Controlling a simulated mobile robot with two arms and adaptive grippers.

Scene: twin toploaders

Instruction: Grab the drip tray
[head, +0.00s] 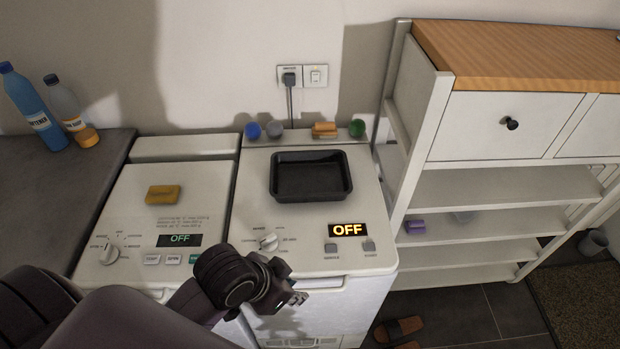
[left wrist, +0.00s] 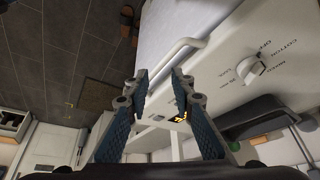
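The drip tray (head: 311,189) is a black, shallow rectangular tray lying on top of the right toploader (head: 365,215). It looks empty. My left gripper (head: 299,298) is in front of that machine's front top edge, below and nearer than the tray. In the left wrist view my left gripper (left wrist: 159,78) has its two fingers apart with nothing between them. A dark tray-like shape (left wrist: 255,118) shows at the lower right there, beyond the fingers. My right gripper is in neither view.
A yellow sponge-like block (head: 163,194) lies on the left toploader (head: 130,210). Several small balls and an orange block (head: 324,129) sit behind the tray. A white shelf unit (head: 470,190) stands close on the right. A dark counter (head: 60,185) with bottles is on the left.

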